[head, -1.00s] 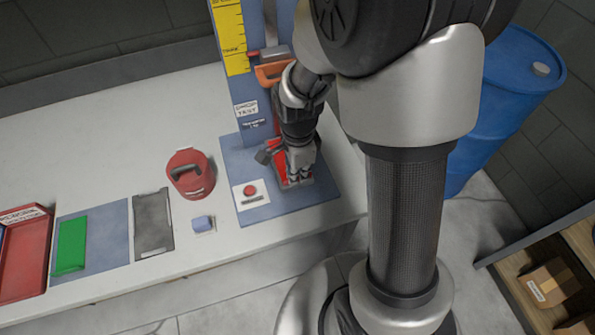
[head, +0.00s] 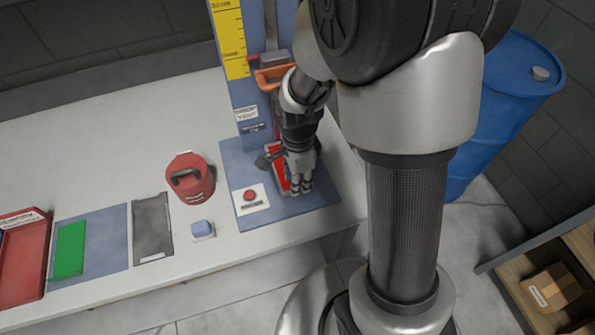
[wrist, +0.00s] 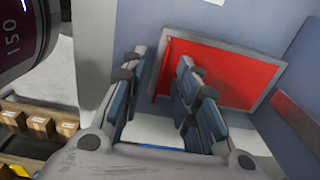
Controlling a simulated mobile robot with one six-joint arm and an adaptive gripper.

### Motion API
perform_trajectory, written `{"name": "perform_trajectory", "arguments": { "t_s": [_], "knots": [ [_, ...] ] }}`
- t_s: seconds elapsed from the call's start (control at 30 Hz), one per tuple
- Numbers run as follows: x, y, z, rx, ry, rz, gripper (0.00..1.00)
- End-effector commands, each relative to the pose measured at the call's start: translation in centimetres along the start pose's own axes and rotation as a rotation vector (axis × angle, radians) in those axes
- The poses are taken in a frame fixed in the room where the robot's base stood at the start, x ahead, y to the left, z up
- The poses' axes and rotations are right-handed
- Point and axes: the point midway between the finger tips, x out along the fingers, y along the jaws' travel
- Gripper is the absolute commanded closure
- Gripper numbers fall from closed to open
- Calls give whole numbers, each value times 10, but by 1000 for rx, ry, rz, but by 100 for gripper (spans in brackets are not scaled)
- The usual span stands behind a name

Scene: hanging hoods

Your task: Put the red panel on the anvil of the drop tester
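The red panel (head: 281,168) lies on the blue base of the drop tester (head: 240,105), below its upright column, partly hidden by my gripper. In the wrist view the red panel (wrist: 225,72) is framed by a grey rim, apparently the anvil (wrist: 282,78). My gripper (head: 299,186) is low over the panel's right side in the head view. In the wrist view my gripper (wrist: 165,95) is open, its fingers apart with nothing held between them. One finger overlaps the panel in the picture; the other is beside it. Whether they touch it I cannot tell.
A red button (head: 250,196) sits on the base. A blue barrel (head: 510,110) stands right.

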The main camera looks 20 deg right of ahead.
Motion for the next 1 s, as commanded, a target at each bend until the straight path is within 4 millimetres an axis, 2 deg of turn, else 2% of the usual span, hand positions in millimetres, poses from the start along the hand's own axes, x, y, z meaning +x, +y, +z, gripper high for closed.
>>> {"name": "perform_trajectory", "arguments": {
  "t_s": [0.17, 0.5, 0.7, 0.87, 1.0],
  "knots": [
    [-24, -2, 0, 0, 0, -9, 72],
    [-94, -2, 0, 0, 0, -8, 72],
    [-115, -1, 0, 0, 0, -3, 72],
    [-120, 0, 0, -6, 0, -4, 72],
    [-136, 10, 0, -117, 2, -37, 72]
  ]
}}
